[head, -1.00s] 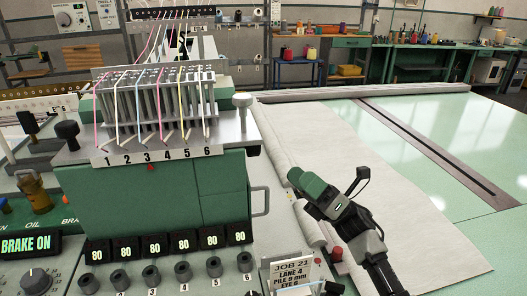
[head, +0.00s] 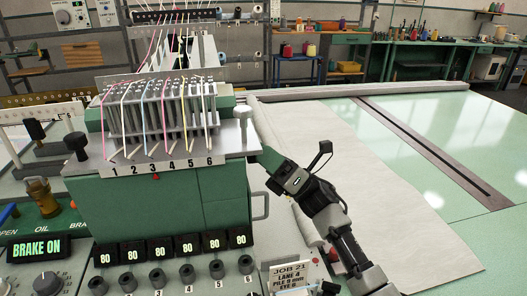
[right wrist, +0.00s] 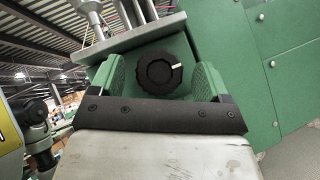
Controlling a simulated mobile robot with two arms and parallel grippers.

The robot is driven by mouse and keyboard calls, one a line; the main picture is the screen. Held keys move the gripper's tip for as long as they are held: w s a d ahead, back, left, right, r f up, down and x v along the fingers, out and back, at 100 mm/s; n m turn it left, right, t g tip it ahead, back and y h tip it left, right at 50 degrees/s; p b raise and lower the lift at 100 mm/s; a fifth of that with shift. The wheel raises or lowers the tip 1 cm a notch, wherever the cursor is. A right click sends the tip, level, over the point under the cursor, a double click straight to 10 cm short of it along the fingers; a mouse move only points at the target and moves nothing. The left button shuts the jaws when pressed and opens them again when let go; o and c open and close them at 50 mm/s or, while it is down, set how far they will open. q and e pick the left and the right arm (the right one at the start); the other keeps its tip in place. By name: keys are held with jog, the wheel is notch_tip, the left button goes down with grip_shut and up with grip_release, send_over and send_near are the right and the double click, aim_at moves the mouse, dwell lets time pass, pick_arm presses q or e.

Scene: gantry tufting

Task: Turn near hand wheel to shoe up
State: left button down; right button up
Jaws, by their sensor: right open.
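A black ribbed round knob with a white mark, seemingly the near hand wheel (right wrist: 160,72), shows in the right wrist view on the green machine side under a grey plate. Its white mark points right and slightly up. My right gripper (right wrist: 163,80) is open, with one green finger on either side of the knob. I cannot tell whether the fingers touch it. In the head view my right gripper (head: 268,165) is at the right side of the green tufting head (head: 155,205), and the knob is hidden there. The shoe cannot be made out. My left gripper is not in view.
A grey handle (head: 261,206) sticks out from the head just below my right gripper. A job card (head: 290,275) stands in front. A lit "BRAKE ON" display (head: 37,248) is at left. Pale cloth (head: 370,200) covers the table at right.

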jog(key=shift+c, duration=1.5)
jog(key=c, duration=0.6)
pick_arm(q)
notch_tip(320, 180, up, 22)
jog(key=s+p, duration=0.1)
jog(key=p, duration=2.1)
pick_arm(e)
jog(key=shift+s+d+r+m+t+h, duration=0.1)
jog(key=shift+r+m+t+h, duration=0.2)
jog(key=shift+m+h, duration=2.35)
jog(key=shift+s+a+r+m+t+h, duration=0.15)
jog(key=shift+m+t+h, duration=0.2)
jog(key=shift+m+h, duration=2.3)
jog(key=shift+w+d+r+m+t+h, duration=0.25)
jog(key=shift+m+h, duration=0.95)
jog(key=shift+m, duration=2.8)
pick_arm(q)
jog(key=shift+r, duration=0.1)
pick_arm(e)
jog(key=shift+s+a, duration=0.15)
jog(key=shift+s, duration=0.1)
